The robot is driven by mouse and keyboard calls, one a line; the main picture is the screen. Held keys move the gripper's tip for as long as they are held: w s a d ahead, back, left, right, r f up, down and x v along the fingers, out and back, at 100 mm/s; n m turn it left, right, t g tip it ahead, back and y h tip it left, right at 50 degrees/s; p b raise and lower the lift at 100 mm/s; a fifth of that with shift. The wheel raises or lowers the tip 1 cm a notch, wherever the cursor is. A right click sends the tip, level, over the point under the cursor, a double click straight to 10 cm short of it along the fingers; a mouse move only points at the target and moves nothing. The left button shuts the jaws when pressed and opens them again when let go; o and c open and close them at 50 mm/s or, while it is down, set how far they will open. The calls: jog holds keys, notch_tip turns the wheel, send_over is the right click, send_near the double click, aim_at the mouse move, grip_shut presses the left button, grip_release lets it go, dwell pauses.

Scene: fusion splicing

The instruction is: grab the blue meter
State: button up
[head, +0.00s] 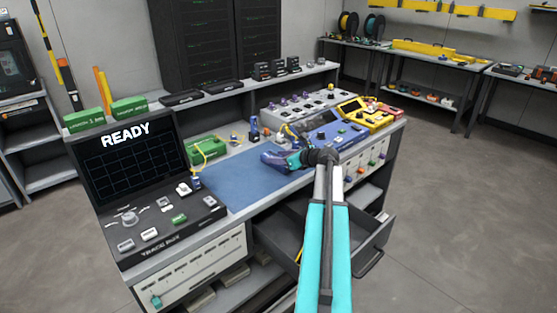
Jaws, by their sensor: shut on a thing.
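A small dark blue block, which looks like the blue meter (271,158), is at the tip of my gripper (291,160), above the right back part of the blue mat (240,182). My gripper reaches in from the right and is shut on it. The jaws and the wrist hide part of it. I cannot tell whether it touches the mat or is held just above it. A larger blue device (343,134) with a dark screen stands just to the right of the wrist.
A black console (130,165) reading READY stands at the left. A green box (206,149) sits behind the mat, and a yellow device (367,116) stands at the right. An open drawer (372,247) juts out below the bench. The floor at the right is clear.

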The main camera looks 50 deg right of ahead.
jog(key=shift+r, duration=0.2)
jog(key=shift+r, duration=0.85)
jog(key=shift+s+r, duration=0.1)
jog(key=shift+r, duration=0.7)
jog(key=s+a, duration=0.3)
jog(key=s, duration=0.4)
jog(key=s+a+r, duration=0.1)
jog(key=s+a, duration=0.2)
jog(key=s, duration=0.4)
jog(key=shift+s+a+r, duration=0.15)
jog(key=shift+s+a, duration=0.05)
jog(key=shift+a, duration=0.05)
jog(key=shift+r, duration=0.1)
